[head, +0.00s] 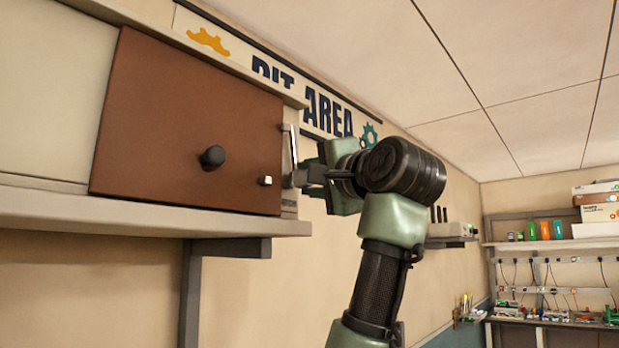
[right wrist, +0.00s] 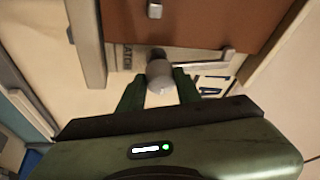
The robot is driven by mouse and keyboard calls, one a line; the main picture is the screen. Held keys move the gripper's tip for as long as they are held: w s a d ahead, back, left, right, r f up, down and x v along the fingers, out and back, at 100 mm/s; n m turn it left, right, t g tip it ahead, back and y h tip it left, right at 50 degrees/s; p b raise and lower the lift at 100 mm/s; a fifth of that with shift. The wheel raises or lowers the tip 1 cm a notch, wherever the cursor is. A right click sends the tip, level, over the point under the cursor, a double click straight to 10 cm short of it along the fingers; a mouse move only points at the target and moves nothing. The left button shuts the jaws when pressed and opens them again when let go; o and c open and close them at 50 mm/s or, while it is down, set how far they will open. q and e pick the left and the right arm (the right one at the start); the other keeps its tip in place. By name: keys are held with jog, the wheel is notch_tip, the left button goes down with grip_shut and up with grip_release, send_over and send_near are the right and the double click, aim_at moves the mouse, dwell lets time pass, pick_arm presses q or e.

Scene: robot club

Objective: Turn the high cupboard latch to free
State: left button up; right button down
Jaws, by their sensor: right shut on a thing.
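The high cupboard has a closed-looking brown door (head: 190,125) with a small pale catch block (head: 265,181) near its right edge; the block also shows in the right wrist view (right wrist: 155,10). The latch (head: 291,145) is on the frame just right of the door, its silver bar pointing roughly upright, clear of the block. In the right wrist view its bar (right wrist: 228,58) runs to the right, and a grey round knob (right wrist: 160,76) sits between my fingers. My right gripper (head: 308,178) comes from the right and is shut on this knob. My left gripper is not in view.
A round black knob (head: 213,157) sticks out of the door. A pale shelf ledge (head: 150,218) runs under the cupboard, with a dark bracket below. A sign (head: 330,115) is on the wall behind my arm. Shelves (head: 550,243) stand far right.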

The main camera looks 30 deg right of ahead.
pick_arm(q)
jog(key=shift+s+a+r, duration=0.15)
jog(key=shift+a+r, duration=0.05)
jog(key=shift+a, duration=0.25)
pick_arm(e)
jog(key=shift+r+m+h, duration=0.2)
jog(key=shift+m+h, duration=0.1)
jog(key=shift+m, duration=0.7)
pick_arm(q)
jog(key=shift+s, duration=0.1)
pick_arm(e)
jog(key=shift+g, duration=0.3)
jog(key=c, duration=1)
grip_release()
jog(key=shift+f, duration=0.1)
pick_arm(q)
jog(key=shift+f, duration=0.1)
pick_arm(e)
jog(key=shift+s, duration=0.1)
pick_arm(q)
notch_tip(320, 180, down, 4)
jog(key=b, duration=0.3)
jog(key=shift+b, duration=0.35)
pick_arm(e)
jog(key=s+f, duration=0.1)
jog(key=s, duration=0.6)
jog(key=shift+s, duration=0.3)
jog(key=shift+a, duration=0.1)
